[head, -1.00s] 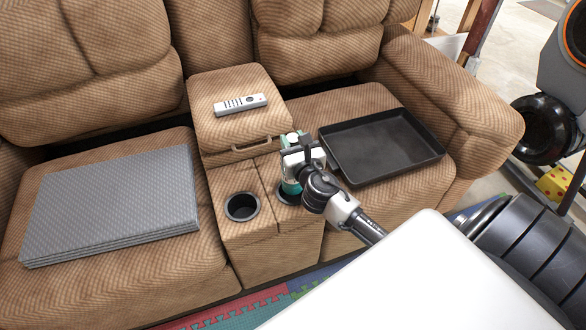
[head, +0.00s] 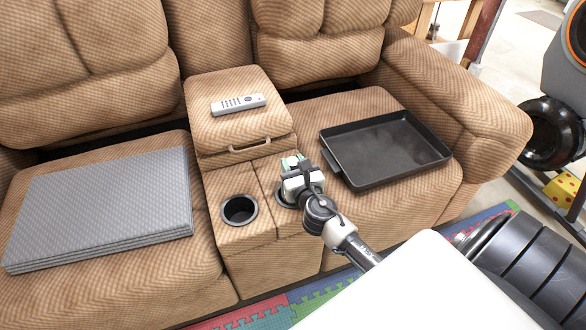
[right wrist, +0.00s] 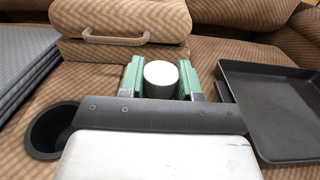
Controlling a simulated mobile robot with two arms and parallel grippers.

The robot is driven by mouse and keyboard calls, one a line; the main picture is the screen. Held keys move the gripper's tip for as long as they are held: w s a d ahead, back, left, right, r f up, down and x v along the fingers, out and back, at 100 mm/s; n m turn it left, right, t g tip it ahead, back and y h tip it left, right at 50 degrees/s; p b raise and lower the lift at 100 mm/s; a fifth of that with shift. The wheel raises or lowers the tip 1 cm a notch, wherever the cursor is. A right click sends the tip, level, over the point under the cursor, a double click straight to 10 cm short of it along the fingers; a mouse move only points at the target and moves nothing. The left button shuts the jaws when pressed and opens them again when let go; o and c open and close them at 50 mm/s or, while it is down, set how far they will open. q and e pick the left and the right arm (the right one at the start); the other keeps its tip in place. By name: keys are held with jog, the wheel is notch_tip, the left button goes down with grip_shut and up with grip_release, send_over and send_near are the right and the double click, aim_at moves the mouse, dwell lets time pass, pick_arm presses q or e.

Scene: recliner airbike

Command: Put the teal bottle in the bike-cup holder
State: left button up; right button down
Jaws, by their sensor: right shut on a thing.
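The teal bottle is between the fingers of my right gripper (head: 301,178). Its round white cap (right wrist: 161,78) shows between the two green finger pads in the right wrist view; its body is mostly hidden. The gripper is shut on it, low over the recliner console's right cup holder (head: 280,194), whose rim is partly covered. The bottle's lower end seems to be in that holder, but how deep I cannot tell. The bike's cup holder cannot be made out. My left gripper is out of view.
The left console cup holder (head: 240,210) is empty. A black tray (head: 385,180) lies on the right seat beside the gripper. A remote (head: 238,104) lies on the console lid. Grey folded padding (head: 100,210) covers the left seat. A grey-black machine (head: 550,130) stands far right.

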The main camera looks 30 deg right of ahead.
jog(key=shift+f, duration=0.1)
jog(key=c, duration=0.8)
grip_release()
